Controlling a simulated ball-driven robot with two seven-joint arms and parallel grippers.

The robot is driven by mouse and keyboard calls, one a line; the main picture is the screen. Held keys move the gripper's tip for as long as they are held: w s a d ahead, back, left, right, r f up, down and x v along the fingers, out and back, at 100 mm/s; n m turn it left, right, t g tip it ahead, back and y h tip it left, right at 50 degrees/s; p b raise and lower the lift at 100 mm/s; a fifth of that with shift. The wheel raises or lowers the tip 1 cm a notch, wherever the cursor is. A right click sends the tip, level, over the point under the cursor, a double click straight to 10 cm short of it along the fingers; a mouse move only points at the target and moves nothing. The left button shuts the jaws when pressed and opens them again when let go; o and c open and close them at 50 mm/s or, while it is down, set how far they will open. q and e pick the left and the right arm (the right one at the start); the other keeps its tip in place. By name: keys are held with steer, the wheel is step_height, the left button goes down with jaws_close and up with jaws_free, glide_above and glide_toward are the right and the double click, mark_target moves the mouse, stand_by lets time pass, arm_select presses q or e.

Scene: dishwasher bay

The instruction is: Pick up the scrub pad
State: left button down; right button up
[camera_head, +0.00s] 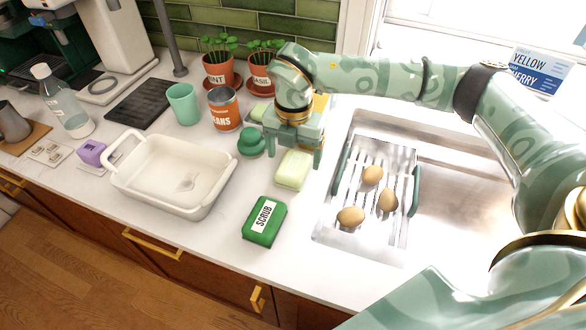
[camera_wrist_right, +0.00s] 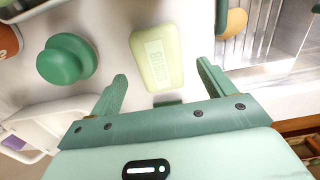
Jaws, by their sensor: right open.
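My right gripper (camera_head: 292,155) is open, pointing down just behind and above the pale block. In the right wrist view the gripper (camera_wrist_right: 162,88) has its fingers spread and nothing between the tips. A small dark green edge (camera_wrist_right: 168,102) shows there; I cannot tell what it belongs to. My left gripper is not in view.
A green knobbed scrubber (camera_head: 250,143) stands left of the gripper. A white baking dish (camera_head: 150,193) is further left. A bean can (camera_head: 224,110) and potted herbs stand behind. Counter between dish and sink is clear around the pad.

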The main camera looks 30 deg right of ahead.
mark_target(294, 163)
step_height(294, 163, down, 4)
steer(key=shift+w+f+b, duration=0.1)
steer(key=shift+b, duration=0.35)
steer(key=c, duration=1.1)
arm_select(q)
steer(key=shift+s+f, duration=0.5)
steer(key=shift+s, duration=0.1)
arm_select(e)
steer(key=shift+c, duration=0.2)
